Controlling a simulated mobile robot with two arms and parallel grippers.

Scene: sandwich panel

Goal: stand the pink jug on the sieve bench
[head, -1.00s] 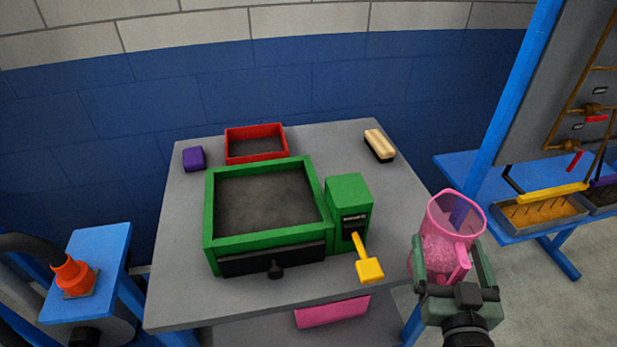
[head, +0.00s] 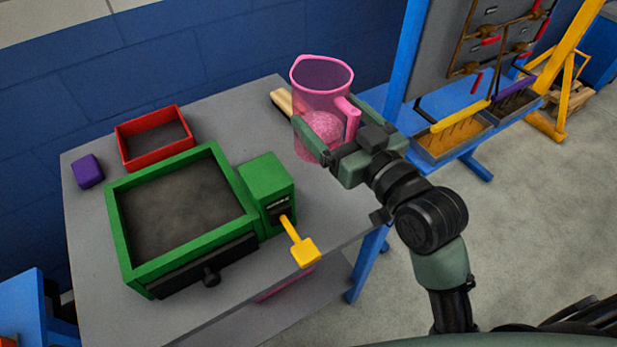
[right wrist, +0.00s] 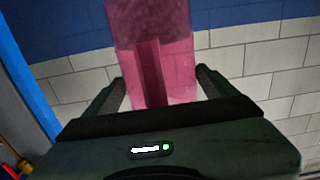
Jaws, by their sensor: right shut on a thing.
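The pink jug (head: 322,88) is see-through, upright, and has pink grainy stuff low inside. My right gripper (head: 328,122) is shut around its body, with the jug's handle toward the gripper. The jug is over the back right part of the grey sieve bench (head: 331,198); I cannot tell whether its base touches the top. In the right wrist view the jug (right wrist: 150,45) stands between the two fingers, its rim out of frame. My left gripper is not in view.
The green sieve box (head: 118,235) with a green block (head: 265,178) and yellow lever (head: 303,250) fills the bench's front middle. A red tray (head: 122,150) and purple block (head: 87,170) lie at back left.

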